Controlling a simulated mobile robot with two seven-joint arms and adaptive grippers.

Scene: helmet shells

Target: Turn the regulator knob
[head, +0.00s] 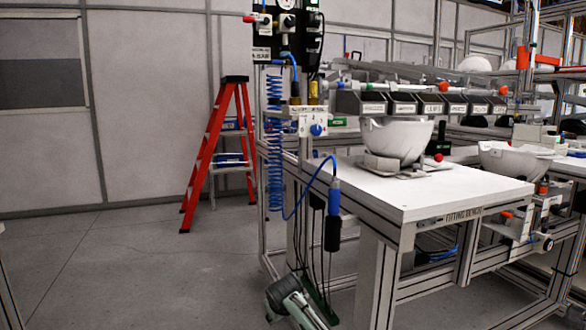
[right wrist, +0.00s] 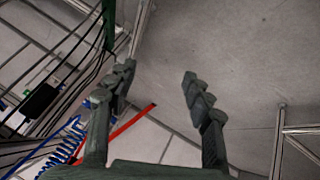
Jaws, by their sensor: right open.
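In the head view, a dark panel at the top of the frame stand carries a round gauge (head: 286,4), cut by the top edge. A dark round knob (head: 287,20) sits below the gauge. A blue knob (head: 316,129) sits on a white block lower on the stand; I cannot tell for certain which is the regulator knob. My right gripper (right wrist: 158,75) is open and empty in the right wrist view, its two fingers well apart over the floor. No knob shows there. My left gripper is not in view.
A blue coiled hose (head: 274,150) hangs on the stand; it also shows in the right wrist view (right wrist: 68,140). A white-topped bench (head: 470,200) holds a pale helmet shell (head: 396,140). A red stepladder (head: 243,110) stands behind. The floor at left is clear.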

